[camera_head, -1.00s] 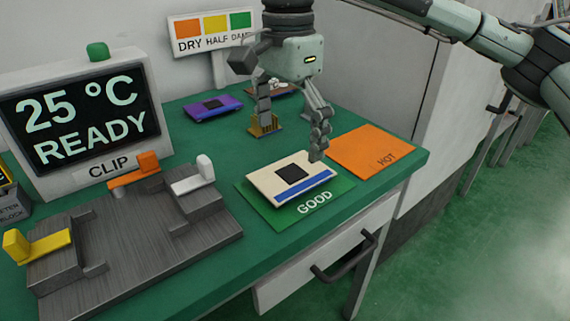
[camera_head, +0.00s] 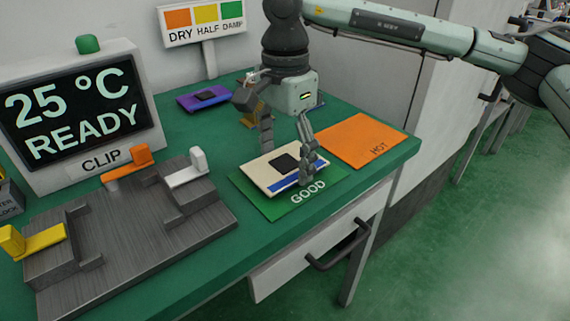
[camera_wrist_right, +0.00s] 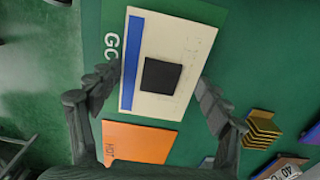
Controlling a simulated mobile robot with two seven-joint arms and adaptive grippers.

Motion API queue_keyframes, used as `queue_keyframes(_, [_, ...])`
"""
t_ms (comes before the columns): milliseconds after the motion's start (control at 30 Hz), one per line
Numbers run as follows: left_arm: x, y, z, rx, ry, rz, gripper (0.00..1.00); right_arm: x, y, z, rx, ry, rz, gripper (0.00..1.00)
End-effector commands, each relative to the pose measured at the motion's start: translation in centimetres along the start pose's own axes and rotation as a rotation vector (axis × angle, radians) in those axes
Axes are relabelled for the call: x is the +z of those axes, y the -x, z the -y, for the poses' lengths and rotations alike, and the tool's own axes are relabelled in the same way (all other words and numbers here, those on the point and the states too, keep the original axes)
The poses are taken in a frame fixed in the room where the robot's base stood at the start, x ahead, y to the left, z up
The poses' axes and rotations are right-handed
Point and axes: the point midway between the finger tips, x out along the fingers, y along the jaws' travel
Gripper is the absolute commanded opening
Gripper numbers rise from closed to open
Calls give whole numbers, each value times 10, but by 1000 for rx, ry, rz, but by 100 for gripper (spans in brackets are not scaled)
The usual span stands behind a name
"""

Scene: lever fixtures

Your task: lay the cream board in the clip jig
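The cream board (camera_head: 268,172), with a black square and a blue stripe, lies flat on the green GOOD mat (camera_head: 270,208). My right gripper (camera_head: 287,160) is open just above it, one finger towards each side. In the right wrist view the board (camera_wrist_right: 190,45) lies ahead between the open fingertips (camera_wrist_right: 160,85), with no clear grip on it. The clip jig (camera_head: 130,240) is a grey block at the left, its bed empty. It has a yellow lever (camera_head: 40,240), an orange lever (camera_head: 128,164) and a white lever (camera_head: 190,170). My left gripper is out of view.
An orange HOT mat (camera_head: 360,140) lies right of the board. A purple board (camera_head: 203,98) lies at the back. The display (camera_head: 80,115) reads 25 °C READY above a CLIP label. A DRY, HALF, DAMP sign (camera_head: 203,24) stands behind. Green table is clear between jig and GOOD mat.

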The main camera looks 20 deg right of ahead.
Motion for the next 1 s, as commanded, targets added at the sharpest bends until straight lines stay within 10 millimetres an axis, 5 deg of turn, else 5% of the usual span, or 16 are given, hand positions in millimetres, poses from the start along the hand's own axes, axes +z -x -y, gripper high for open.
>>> queue_keyframes(133, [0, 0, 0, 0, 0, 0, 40, 0, 0, 0, 1, 0, 0, 48])
queue_keyframes(467, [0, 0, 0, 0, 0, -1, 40, 0, 3, 0, 0, 0, 0, 47])
queue_keyframes(767, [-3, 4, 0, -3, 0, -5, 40, 0, 41, 1, -3, 0, 0, 47])
queue_keyframes(1000, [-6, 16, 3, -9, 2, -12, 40, 52, 70, -6, -2, 7, -1, 47])
